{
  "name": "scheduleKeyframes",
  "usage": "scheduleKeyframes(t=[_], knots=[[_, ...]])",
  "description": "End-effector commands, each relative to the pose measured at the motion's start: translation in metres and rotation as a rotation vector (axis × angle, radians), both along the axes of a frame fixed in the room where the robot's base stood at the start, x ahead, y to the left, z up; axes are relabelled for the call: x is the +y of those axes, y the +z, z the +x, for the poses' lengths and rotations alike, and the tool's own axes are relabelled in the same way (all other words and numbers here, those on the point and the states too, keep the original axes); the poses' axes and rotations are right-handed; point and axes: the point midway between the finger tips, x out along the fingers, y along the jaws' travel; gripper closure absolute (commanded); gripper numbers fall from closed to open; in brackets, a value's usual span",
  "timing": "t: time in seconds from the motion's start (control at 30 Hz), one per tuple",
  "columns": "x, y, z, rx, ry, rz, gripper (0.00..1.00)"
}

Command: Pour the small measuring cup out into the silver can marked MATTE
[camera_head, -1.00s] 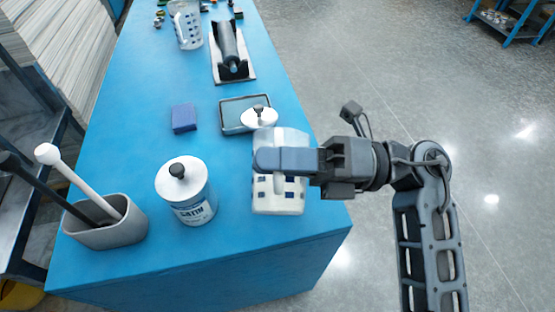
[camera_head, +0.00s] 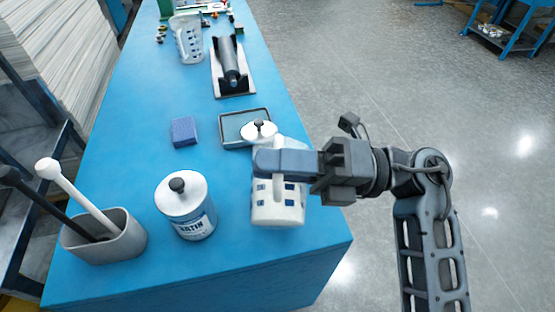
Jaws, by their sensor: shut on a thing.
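My gripper (camera_head: 268,163) is shut on a whitish measuring cup (camera_head: 278,210) with dark blue square marks. It is over the right front part of the blue bench. The finger covers the middle of the cup, so its contents and exact tilt cannot be told. A silver can (camera_head: 188,222) with a black-knobbed lid stands left of the cup, and its partly readable label looks like SATIN. I see no can with a readable MATTE label; the cup and gripper hide the bench behind them. A loose-looking silver lid (camera_head: 250,134) with a black knob shows at the tray's corner.
A shallow tray (camera_head: 228,127) and a blue block (camera_head: 184,131) lie behind. A roller on a stand (camera_head: 229,65) and a larger clear measuring jug (camera_head: 187,40) are farther back. A grey holder (camera_head: 110,252) with two sticks stands front left. The bench's right edge is close to the cup.

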Motion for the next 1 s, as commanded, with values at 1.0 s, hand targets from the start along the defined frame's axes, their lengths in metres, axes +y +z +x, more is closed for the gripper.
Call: scheduleKeyframes(t=[1.0], knots=[[0.000, 0.010, 0.013, 0.100, -0.001, -0.002, 1.00]])
